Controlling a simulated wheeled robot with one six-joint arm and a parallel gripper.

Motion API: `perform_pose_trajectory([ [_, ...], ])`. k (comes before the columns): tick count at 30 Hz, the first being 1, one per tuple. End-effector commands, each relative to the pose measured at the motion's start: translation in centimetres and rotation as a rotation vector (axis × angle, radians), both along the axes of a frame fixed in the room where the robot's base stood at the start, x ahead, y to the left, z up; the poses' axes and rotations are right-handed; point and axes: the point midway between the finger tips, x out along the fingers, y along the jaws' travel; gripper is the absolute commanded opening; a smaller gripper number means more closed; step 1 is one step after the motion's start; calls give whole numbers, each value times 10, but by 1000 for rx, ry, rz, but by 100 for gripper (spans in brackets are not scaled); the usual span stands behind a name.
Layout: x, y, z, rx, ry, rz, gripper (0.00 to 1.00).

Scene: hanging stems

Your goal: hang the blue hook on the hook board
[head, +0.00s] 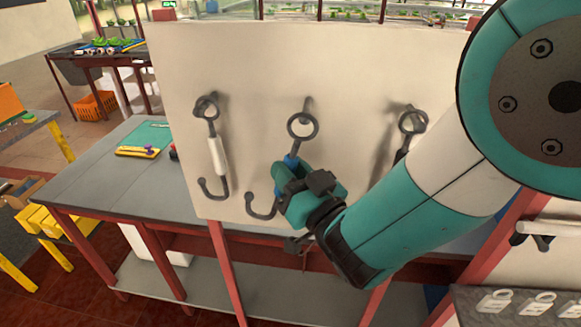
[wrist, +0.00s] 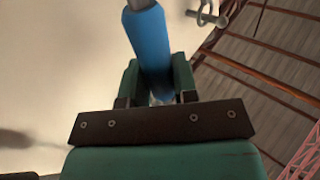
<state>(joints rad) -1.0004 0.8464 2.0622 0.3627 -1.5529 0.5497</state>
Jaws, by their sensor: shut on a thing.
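The blue hook (head: 291,161) stands nearly upright in front of the hook board (head: 250,70), its ring up and its curved end down. My gripper (head: 292,180) is shut on its blue handle, which also shows between the fingers (wrist: 157,85) in the wrist view as a blue shaft (wrist: 150,45). The ring is close to the middle peg (head: 307,103). I cannot tell whether the ring is around the peg or just in front of it. My gripper hides the lower handle.
A white-handled hook (head: 217,155) hangs on the left peg. Another hook's ring (head: 413,122) is at the right peg, its lower part behind my arm. A grey table (head: 90,180) stands left of the board, with a yellow tool (head: 137,152) on it.

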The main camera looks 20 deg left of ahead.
Motion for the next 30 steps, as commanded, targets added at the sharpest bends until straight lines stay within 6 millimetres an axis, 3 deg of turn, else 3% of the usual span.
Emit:
perform_pose_trajectory([
  [30,8,2,1,2,-1,1,0],
])
